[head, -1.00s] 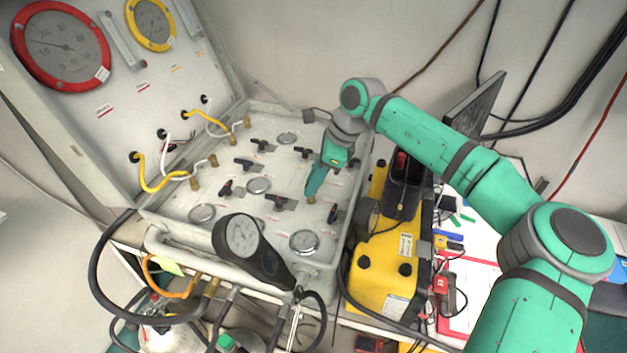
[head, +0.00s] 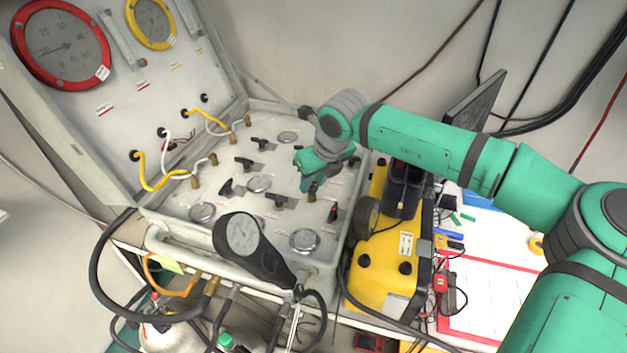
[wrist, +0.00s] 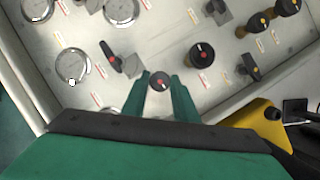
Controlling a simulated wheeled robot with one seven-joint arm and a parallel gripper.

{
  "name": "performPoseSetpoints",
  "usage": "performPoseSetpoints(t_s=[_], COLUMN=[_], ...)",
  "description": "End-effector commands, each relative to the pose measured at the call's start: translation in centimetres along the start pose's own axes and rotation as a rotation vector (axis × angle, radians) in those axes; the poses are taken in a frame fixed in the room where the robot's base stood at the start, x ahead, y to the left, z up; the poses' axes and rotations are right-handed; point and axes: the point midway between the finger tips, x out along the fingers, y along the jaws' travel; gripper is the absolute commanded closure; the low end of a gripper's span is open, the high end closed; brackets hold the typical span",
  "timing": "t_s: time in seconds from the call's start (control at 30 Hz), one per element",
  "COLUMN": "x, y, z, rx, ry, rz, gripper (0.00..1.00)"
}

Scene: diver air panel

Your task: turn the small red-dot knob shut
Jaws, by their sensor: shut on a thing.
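The small red-dot knob (wrist: 159,81) is a dark round cap with a red mark, on a brass stem, low on the pale valve panel (head: 225,165). In the wrist view it sits between the two green fingers of my gripper (wrist: 160,88). In the head view my gripper (head: 308,183) comes down over the panel at the small knob (head: 312,191), partly covering that area. My gripper is shut on the knob. A larger dark knob with a red dot (wrist: 201,55) stands just beyond it in the wrist view, outside the fingers.
Round gauges (head: 304,241) and yellow-dot knobs (wrist: 287,6) share the panel. A yellow case (head: 380,275) stands right of the panel.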

Motion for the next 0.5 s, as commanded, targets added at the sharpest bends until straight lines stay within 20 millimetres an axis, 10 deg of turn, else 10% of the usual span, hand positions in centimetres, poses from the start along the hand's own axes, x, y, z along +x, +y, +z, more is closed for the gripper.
performPoseSetpoints(t_s=[0.5], x=[0.06], y=[-0.12], z=[-0.29], rx=[0.119], ry=[0.008], rz=[-0.052], gripper=[0.96])
